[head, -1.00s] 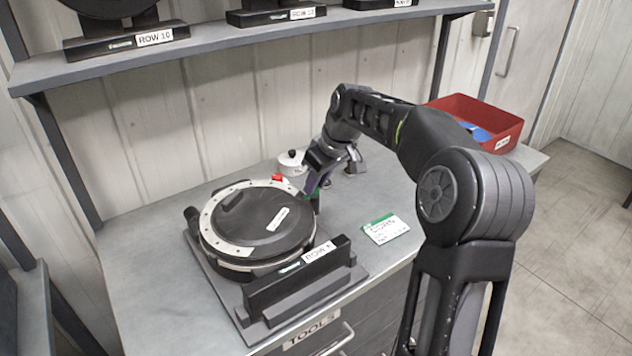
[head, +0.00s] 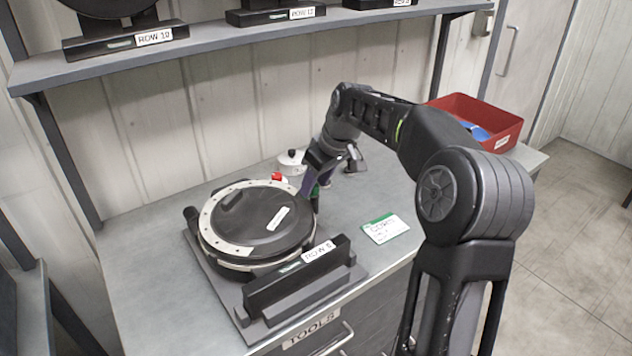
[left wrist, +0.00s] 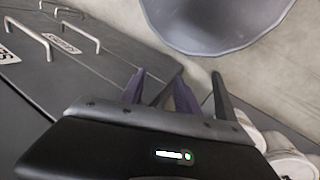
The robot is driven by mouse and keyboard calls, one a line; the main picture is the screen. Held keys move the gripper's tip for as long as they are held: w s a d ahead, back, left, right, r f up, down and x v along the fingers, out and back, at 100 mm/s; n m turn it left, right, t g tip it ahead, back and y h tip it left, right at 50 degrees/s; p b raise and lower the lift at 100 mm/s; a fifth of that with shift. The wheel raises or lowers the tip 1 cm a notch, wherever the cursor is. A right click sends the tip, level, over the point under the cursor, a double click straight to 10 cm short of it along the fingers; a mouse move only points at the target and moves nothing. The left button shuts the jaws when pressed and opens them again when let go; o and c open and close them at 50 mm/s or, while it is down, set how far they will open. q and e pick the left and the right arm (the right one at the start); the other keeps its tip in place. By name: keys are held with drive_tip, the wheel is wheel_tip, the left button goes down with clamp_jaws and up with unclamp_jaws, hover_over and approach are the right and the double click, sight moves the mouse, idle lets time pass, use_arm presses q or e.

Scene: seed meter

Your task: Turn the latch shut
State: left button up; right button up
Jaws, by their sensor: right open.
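The round dark seed meter (head: 262,222) with a pale, dotted rim lies in its stand, labelled ROW 6, on the grey bench. A small red part (head: 277,177) shows at its far edge; I cannot tell whether it belongs to the latch. A short dark upright piece (head: 315,203) stands at the meter's right edge. My right gripper (head: 308,187) is open beside that edge, close to this piece; contact is unclear and the fingertips are partly hidden. My left gripper (left wrist: 165,90) shows in the left wrist view, fingers apart and empty, away from the meter.
A white container (head: 291,162) stands behind the gripper. A green-and-white card (head: 385,229) lies on the bench at right. A red bin (head: 478,118) stands at the back right. A shelf (head: 250,48) with more stands runs above. Drawer handles (left wrist: 80,30) show in the left wrist view.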

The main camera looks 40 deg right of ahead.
drive_tip(key=v, duration=0.7)
drive_tip(key=shift+r+b, duration=0.35)
drive_tip(key=shift+b, duration=0.05)
drive_tip(key=shift+s, duration=0.15)
